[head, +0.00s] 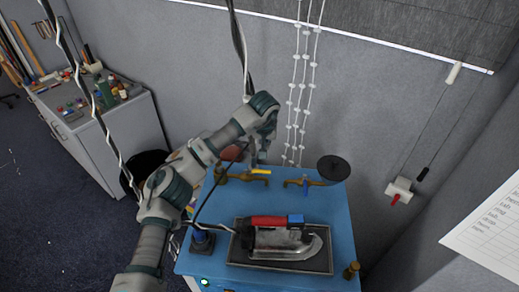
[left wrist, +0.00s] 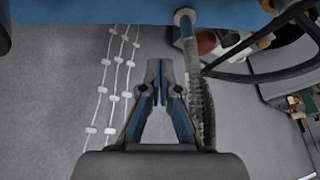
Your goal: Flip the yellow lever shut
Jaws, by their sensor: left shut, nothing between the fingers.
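The yellow lever (head: 260,171) sits on a brass tap (head: 236,177) at the back left of the blue table. It looks roughly level, pointing right in the head view. My left gripper (head: 257,160) is just above and behind the lever, with its fingers pointing down. The head view does not show clearly whether they touch it. In the left wrist view my left gripper (left wrist: 165,70) is shut with nothing between its fingertips. I cannot make out the yellow lever in that view. My right gripper is not in view.
An iron (head: 285,241) with a red handle lies on a dark tray (head: 236,256) in front. White beaded cords (head: 294,110) hang behind the table (head: 340,205).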

